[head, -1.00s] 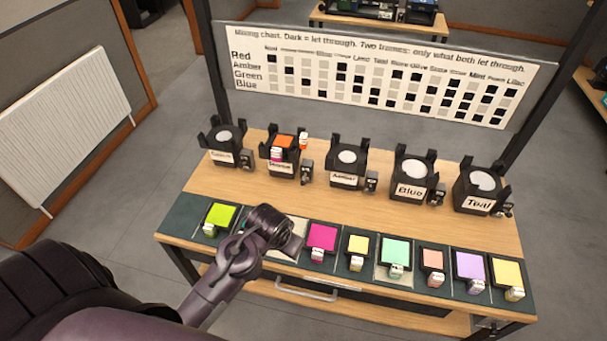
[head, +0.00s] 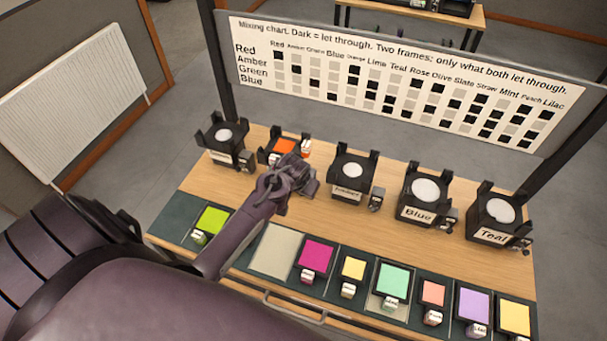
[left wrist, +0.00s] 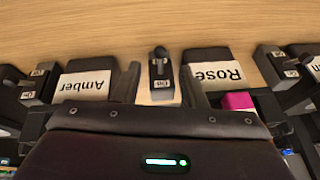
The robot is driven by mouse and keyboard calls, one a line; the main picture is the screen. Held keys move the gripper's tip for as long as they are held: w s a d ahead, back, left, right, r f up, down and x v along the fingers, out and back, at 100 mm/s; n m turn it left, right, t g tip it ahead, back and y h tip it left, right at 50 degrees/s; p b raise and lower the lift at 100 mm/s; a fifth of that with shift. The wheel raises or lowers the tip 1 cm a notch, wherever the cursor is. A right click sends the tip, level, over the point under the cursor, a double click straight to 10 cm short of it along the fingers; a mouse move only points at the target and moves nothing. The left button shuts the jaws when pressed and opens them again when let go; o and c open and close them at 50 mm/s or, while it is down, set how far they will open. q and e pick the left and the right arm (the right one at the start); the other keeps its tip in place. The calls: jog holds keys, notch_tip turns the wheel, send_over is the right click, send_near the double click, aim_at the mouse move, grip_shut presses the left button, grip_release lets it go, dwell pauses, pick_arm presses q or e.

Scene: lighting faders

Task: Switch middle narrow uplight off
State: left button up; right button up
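Five black uplights stand in a row; the third, labelled Amber (head: 350,172), is in the middle. In the left wrist view labels appear upside down: Amber (left wrist: 83,86) at left, Rose (left wrist: 215,74) at right. A small switch box (left wrist: 160,72) with a raised lever and pale label stands between them. My left gripper (head: 303,178) is over the gap between the second uplight (head: 285,147) and Amber. Its fingers look apart, one on each side of that switch box, with nothing held. Amber's own switch box (left wrist: 40,82) reads On. My right gripper is out of view.
Orange and pink colour frames sit on the second uplight. Blue (head: 424,190) and Teal (head: 497,212) uplights stand at right. Several colour frames, including a magenta frame (head: 317,255), lie along the table's front. A mixing chart (head: 400,80) stands behind.

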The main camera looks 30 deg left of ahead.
pick_arm(q)
jog(key=x, duration=0.4)
jog(key=shift+w+r, duration=0.1)
jog(key=shift+x, duration=0.75)
grip_shut()
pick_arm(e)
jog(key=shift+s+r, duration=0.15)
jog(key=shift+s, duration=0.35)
